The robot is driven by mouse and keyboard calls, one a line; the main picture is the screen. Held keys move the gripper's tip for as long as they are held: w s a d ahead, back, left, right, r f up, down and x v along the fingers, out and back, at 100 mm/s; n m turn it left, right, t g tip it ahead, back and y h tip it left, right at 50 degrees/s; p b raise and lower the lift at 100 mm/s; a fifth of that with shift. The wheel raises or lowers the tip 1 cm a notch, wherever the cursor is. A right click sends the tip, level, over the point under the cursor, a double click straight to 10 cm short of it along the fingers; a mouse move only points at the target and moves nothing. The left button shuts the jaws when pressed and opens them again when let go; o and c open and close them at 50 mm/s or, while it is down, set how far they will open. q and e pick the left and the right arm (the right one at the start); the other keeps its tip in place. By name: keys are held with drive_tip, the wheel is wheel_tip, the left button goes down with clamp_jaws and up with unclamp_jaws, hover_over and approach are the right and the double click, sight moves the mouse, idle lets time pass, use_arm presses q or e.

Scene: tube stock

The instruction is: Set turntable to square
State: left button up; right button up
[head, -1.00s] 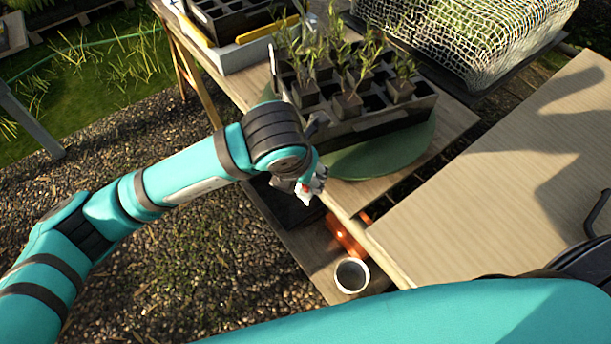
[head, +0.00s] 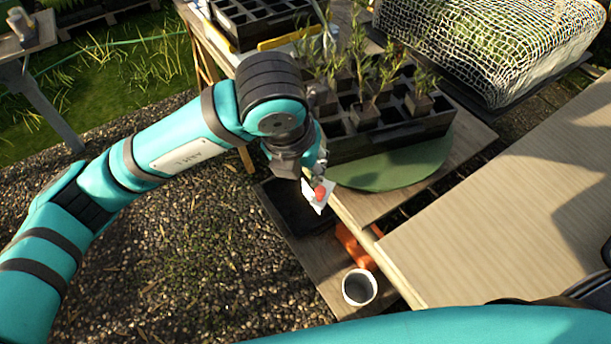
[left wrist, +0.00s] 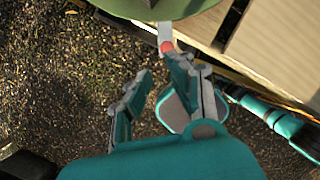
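The turntable is a green disc (head: 385,176) on the wooden table, and its rim shows at the top of the left wrist view (left wrist: 150,8). A black tray (head: 395,140) of potted seedlings stands on it, angled in the head view. A pale tab with a red end (head: 319,194) is at the disc's near side; the red end also shows in the left wrist view (left wrist: 167,47). My left gripper (left wrist: 156,68) has its fingers apart. The red end lies at the tip of its right-hand finger; I cannot tell whether they touch. My right gripper is out of view.
A bare wooden surface (head: 510,200) lies to the right. Netting (head: 460,45) covers a bed behind. Gravel (head: 190,260) lies open at left.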

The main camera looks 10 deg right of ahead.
use_arm(q)
drive_tip(key=w+a+f+n+g, duration=0.1)
drive_tip(key=n, duration=0.1)
drive_tip(key=w+a+n, duration=0.1)
drive_tip(key=w+n, duration=0.1)
drive_tip(key=w+f+n+g, duration=0.1)
drive_tip(key=w+n, duration=0.1)
drive_tip(key=n, duration=0.1)
drive_tip(key=shift+w+a+f+g, duration=0.25)
drive_tip(key=shift+a+f+g, duration=0.05)
drive_tip(key=shift+a, duration=0.1)
clamp_jaws()
drive_tip(key=w+a+f+n+g, duration=0.2)
drive_tip(key=w+a+n, duration=0.15)
drive_tip(key=n, duration=0.45)
drive_tip(key=s+d+f, duration=0.2)
drive_tip(key=d+f, duration=0.1)
drive_tip(key=f, duration=0.1)
drive_tip(key=s+d+f+h+p, duration=0.1)
drive_tip(key=d+f, duration=0.2)
drive_tip(key=f, duration=0.2)
drive_tip(key=shift+s+n+g+p, duration=0.3)
drive_tip(key=shift+s+g, duration=0.05)
drive_tip(key=shift+g, duration=0.05)
drive_tip(key=shift+f, duration=0.1)
